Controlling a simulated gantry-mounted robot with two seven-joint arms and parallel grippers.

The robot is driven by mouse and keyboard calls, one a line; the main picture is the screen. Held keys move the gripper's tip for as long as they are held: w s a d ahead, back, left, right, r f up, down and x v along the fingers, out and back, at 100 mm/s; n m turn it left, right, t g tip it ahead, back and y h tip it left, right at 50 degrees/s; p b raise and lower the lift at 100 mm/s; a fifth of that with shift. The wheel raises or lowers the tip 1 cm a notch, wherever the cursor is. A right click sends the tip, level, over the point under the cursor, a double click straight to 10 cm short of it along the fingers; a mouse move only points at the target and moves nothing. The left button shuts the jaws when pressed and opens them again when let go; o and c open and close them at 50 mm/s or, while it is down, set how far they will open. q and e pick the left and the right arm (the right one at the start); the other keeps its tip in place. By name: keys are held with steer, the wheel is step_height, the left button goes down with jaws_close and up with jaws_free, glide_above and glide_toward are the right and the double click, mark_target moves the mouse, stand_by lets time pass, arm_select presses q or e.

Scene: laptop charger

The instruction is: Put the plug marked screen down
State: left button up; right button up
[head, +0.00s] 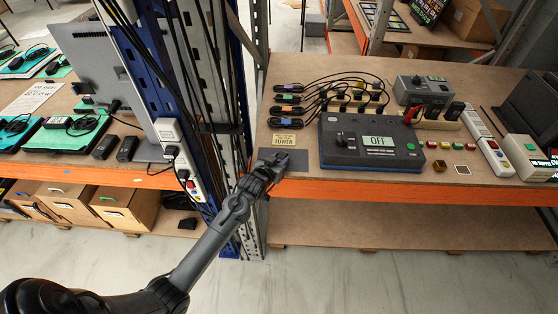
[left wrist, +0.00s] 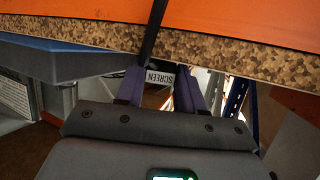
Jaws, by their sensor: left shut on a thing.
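My left gripper (head: 268,167) is at the front left edge of the workbench, over a dark grey mat (head: 296,158). In the left wrist view it (left wrist: 160,72) is shut, with a white tag marked SCREEN (left wrist: 160,79) upside down between the fingers. A dark cable (left wrist: 152,35) runs from between the fingers up across the view. The plug body is mostly hidden by the fingers, and I cannot tell whether it touches the mat. My right gripper is not in view.
A tester reading OFF (head: 370,141) stands right of the mat. A TOWER label (head: 285,139) lies behind it, with several tagged cables (head: 290,98) farther back. A blue rack post (head: 170,80) and a white power strip (head: 178,157) are close on the left.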

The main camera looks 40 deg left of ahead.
arm_select(q)
steer(key=shift+f, duration=0.1)
steer(key=o, duration=1.1)
steer(key=shift+o, duration=0.2)
steer(key=shift+s+d+r, duration=0.15)
steer(key=shift+s+r, duration=0.15)
steer(key=shift+s, duration=0.05)
steer(key=p+v, duration=0.2)
steer(key=v, duration=0.8)
steer(key=s+d+f+m+g+h, duration=0.1)
steer(key=s+d+g, duration=0.2)
steer(key=s+d, duration=0.2)
steer(key=s+d+f+m+g+h, duration=0.1)
steer(key=s+d, duration=0.5)
steer(key=s, duration=0.6)
steer(key=s+d+f+m+g+h, duration=0.1)
steer(key=s+d+m+g, duration=0.2)
steer(key=s+d+g, duration=0.2)
steer(key=s+d, duration=0.1)
steer(key=s, duration=0.2)
steer(key=shift+s+f+g+h, duration=0.3)
steer(key=shift+s+f+h, duration=0.05)
steer(key=shift+h, duration=0.05)
